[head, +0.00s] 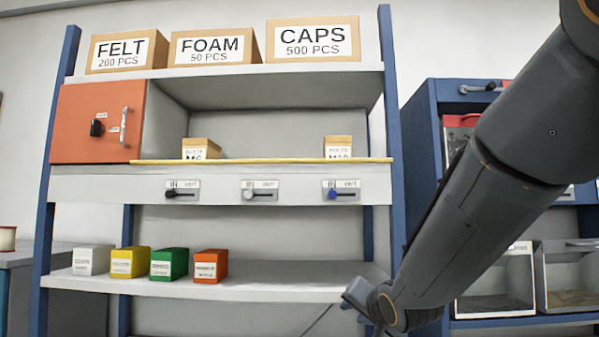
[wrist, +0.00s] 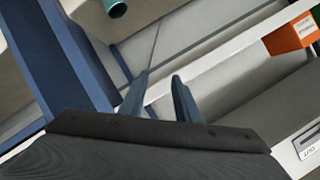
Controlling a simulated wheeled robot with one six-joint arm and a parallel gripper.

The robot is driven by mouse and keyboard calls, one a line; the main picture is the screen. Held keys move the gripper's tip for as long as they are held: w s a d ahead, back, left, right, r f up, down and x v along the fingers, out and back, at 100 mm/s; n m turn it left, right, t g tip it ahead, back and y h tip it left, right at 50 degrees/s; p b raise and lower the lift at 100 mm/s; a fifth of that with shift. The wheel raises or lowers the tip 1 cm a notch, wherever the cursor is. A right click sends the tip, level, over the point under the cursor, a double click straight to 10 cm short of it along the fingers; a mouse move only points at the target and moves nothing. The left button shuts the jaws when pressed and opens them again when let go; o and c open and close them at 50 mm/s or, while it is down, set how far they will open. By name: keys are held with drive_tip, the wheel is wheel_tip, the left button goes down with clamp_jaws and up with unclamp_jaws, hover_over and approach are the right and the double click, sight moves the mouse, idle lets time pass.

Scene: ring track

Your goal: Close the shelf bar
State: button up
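The shelf bar is a thin yellow bar (head: 265,160) that runs level along the front edge of the middle shelf, from the orange cabinet to the right blue post. Two small cardboard boxes, one at left (head: 200,149) and one at right (head: 338,148), stand behind it, their lower parts partly hidden. My gripper (head: 350,300) is low at the right end of the bottom shelf, well below the bar. In the wrist view its two fingers (wrist: 160,80) stand apart with nothing between them. The bar cannot be made out in the wrist view.
An orange cabinet (head: 97,122) with a knob and handle sits left of the bar. Several IN/OUT sliders (head: 262,191) line the panel below. Coloured boxes, one green (head: 169,263), stand on the bottom shelf. A blue post (head: 392,130) and a blue rack (head: 420,150) are at right.

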drive_tip(key=a+r+m+t+y, duration=0.1)
drive_tip(key=a+r+t+y, duration=0.4)
drive_tip(key=r, duration=1.1)
drive_tip(key=a+r+t+y, duration=0.1)
drive_tip(key=a+r+y, duration=0.65)
drive_tip(key=r, duration=0.85)
drive_tip(key=w+r+m+t+h, duration=0.1)
drive_tip(key=w+r+t+h, duration=0.1)
drive_tip(key=w+r, duration=0.4)
drive_tip(key=shift+a+t+h+p, duration=0.35)
drive_tip(key=shift+a+t, duration=0.1)
drive_tip(key=shift+t, duration=0.35)
clamp_jaws()
